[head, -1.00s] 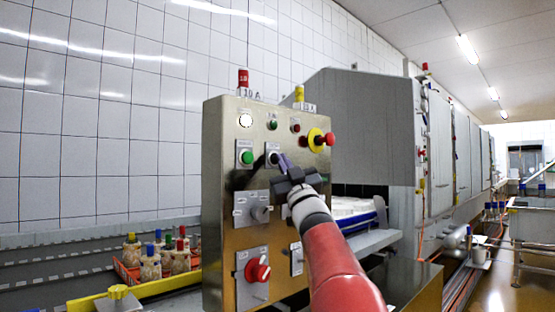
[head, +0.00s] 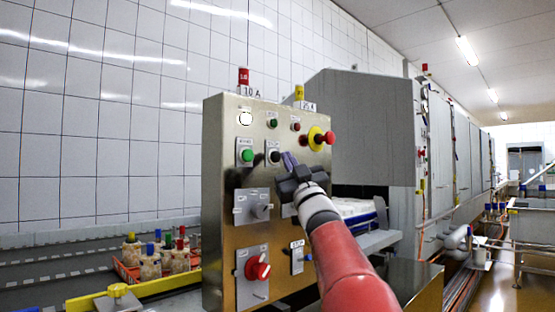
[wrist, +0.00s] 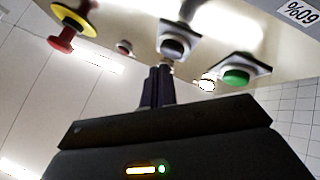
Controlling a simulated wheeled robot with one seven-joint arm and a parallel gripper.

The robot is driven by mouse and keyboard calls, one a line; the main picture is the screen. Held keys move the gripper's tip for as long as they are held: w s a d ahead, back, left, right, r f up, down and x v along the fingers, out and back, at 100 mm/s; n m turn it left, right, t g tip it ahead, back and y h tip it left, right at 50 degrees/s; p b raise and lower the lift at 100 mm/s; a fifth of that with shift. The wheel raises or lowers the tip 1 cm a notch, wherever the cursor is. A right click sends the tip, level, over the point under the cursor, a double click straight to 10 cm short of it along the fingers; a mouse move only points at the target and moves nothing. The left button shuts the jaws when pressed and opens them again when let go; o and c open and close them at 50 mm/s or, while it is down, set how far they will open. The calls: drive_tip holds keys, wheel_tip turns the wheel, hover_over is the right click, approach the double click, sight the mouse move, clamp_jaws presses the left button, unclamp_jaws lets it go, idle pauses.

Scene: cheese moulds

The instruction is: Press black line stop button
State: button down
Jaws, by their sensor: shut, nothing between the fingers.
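The black button (head: 274,157) sits on a light square plate on the steel control panel (head: 228,205), just right of the green button (head: 246,156). In the wrist view the black button (wrist: 173,46) is straight beyond the fingertips, with the green button (wrist: 236,77) to its right. My gripper (head: 289,160) is shut and empty, with its fingertips a little right of the black button in the head view. In the wrist view its closed fingers (wrist: 160,72) point toward the button and look apart from it.
A red mushroom button (head: 329,138) on a yellow base sticks out at the panel's upper right. A red rotary switch (head: 258,270) and a grey switch (head: 262,211) project lower down. Capped bottles (head: 150,262) stand in an orange crate left of the panel.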

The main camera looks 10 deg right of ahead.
drive_tip(key=shift+s+d+b, duration=0.55)
drive_tip(key=shift+s+d, duration=0.2)
drive_tip(key=shift+s, duration=0.3)
drive_tip(key=shift+s+d+b, duration=0.5)
drive_tip(key=shift+s+d, duration=0.2)
drive_tip(key=shift+s, duration=0.3)
drive_tip(key=s+d+f+m+g+h, duration=0.3)
drive_tip(key=d+f+m+h, duration=0.15)
drive_tip(key=f, duration=0.35)
drive_tip(key=s+d+f+m+g+h, duration=0.3)
drive_tip(key=s+f+m+h, duration=0.15)
drive_tip(key=f+h, duration=0.2)
drive_tip(key=s+a+f+g+y, duration=0.1)
drive_tip(key=s+f+g, duration=0.3)
drive_tip(key=s+f, duration=0.5)
drive_tip(key=s+a+f+n+g+y, duration=0.1)
drive_tip(key=s+a+f+g, duration=0.3)
drive_tip(key=s+f, duration=0.6)
drive_tip(key=s+a+f+g+p, duration=0.1)
drive_tip(key=s+a+f+g, duration=0.2)
drive_tip(key=s+f, duration=0.6)
wheel_tip(320, 180, down, 6)
drive_tip(key=g, duration=0.2)
drive_tip(key=shift+s+a+f+n+g+y, duration=0.2)
drive_tip(key=shift+s+a+n+g+y, duration=0.1)
drive_tip(key=shift+y, duration=0.1)
